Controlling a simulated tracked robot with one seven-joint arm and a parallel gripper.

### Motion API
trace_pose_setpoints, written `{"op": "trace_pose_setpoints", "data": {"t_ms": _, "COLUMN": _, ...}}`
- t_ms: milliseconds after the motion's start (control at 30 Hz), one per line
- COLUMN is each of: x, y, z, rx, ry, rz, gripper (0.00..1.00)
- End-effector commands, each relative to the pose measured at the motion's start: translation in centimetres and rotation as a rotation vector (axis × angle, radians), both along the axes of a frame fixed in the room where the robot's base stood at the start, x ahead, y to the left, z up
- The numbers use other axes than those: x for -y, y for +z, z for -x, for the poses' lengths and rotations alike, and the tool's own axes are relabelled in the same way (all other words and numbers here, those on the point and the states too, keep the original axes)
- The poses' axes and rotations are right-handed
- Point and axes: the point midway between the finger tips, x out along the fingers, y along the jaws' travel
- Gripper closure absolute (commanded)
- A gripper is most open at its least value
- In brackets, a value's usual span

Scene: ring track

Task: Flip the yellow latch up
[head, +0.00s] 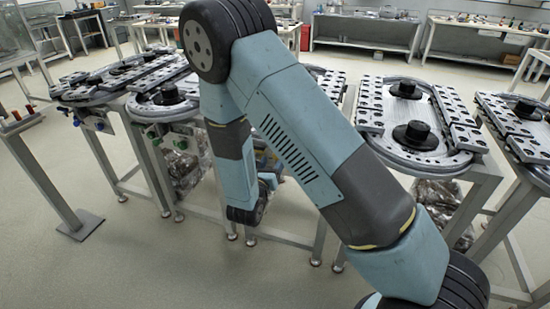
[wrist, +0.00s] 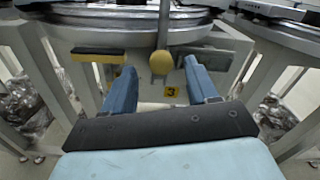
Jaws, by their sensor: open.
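In the wrist view, a round yellow knob (wrist: 161,63), which looks like the latch, sits at the lower end of a grey rod below the track's edge. My gripper (wrist: 158,70) is open, with one blue finger on each side of the knob. The knob shows between and slightly beyond the fingertips, with visible gaps on both sides. No contact shows. In the head view, my arm covers the latch and most of my gripper.
A dark bar with a yellow edge (wrist: 97,51) is to the left of the fingers. Table legs (wrist: 70,75) stand on both sides. Several ring-track tables (head: 405,130) line the room, with open floor (head: 150,265) in front.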

Motion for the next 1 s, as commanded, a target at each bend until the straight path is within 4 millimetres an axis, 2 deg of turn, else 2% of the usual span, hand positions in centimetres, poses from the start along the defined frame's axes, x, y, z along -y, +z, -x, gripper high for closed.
{"op": "trace_pose_setpoints", "data": {"t_ms": 200, "x": -1.6, "y": 0.0, "z": 4.1, "rx": 0.000, "ry": 0.003, "rz": 0.000, "gripper": 0.42}}
{"op": "trace_pose_setpoints", "data": {"t_ms": 433, "x": -2.7, "y": -0.1, "z": 7.2, "rx": 0.000, "ry": 0.002, "rz": 0.000, "gripper": 0.42}}
{"op": "trace_pose_setpoints", "data": {"t_ms": 633, "x": -3.1, "y": -0.1, "z": 8.3, "rx": 0.000, "ry": 0.001, "rz": -0.001, "gripper": 0.42}}
{"op": "trace_pose_setpoints", "data": {"t_ms": 1000, "x": -3.1, "y": -0.1, "z": 8.4, "rx": 0.000, "ry": 0.000, "rz": -0.001, "gripper": 0.42}}
